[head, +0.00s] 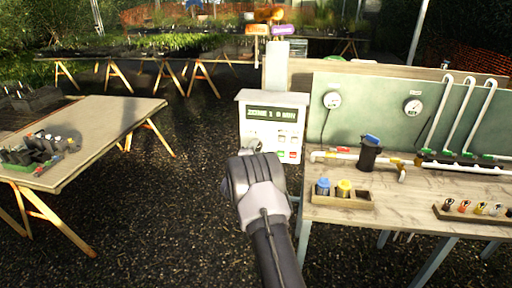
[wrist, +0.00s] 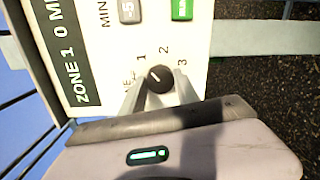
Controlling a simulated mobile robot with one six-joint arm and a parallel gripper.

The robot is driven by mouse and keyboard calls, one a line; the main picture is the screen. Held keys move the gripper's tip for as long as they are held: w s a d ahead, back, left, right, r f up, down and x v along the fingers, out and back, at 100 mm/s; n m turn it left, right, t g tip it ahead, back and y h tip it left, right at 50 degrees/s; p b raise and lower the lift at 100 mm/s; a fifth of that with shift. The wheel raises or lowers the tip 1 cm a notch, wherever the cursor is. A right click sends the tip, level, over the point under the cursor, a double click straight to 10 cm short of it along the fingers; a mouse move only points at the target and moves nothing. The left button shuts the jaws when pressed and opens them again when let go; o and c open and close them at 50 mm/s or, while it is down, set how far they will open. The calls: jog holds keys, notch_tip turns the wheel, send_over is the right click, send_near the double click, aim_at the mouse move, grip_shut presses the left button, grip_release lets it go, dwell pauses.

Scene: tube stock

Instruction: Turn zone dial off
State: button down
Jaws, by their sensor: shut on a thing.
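The zone dial (wrist: 158,77) is a round black knob with a small light mark, on the white front of a control box (head: 242,127). In the wrist view, the numbers 1, 2 and 3 are printed around it; another label is partly hidden by a finger. I cannot tell for sure which label the mark points at. The display (head: 272,114) reads "ZONE 1 0 MIN". My gripper (wrist: 160,88) is shut on the dial, with one grey finger on each side. In the head view, my gripper covers the box's lower left and hides much of the dial.
A green button (wrist: 181,9) and a grey button (wrist: 129,10) sit near the dial. A workbench (head: 420,190) with pipes, gauges and bottles stands right of the box. A table (head: 100,120) with trays stands left, with open gravel between.

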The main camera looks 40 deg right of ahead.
jog(key=n+p, duration=0.1)
jog(key=n, duration=0.4)
jog(key=shift+h, duration=0.3)
jog(key=n, duration=0.5)
jog(key=shift+f+p, duration=0.15)
jog(key=shift+p, duration=0.25)
jog(key=shift+n, duration=0.3)
jog(key=c, duration=0.9)
grip_release()
jog(key=shift+a, duration=0.1)
jog(key=v, duration=1.7)
jog(key=shift+s+p, duration=0.15)
jog(key=shift+p, duration=0.25)
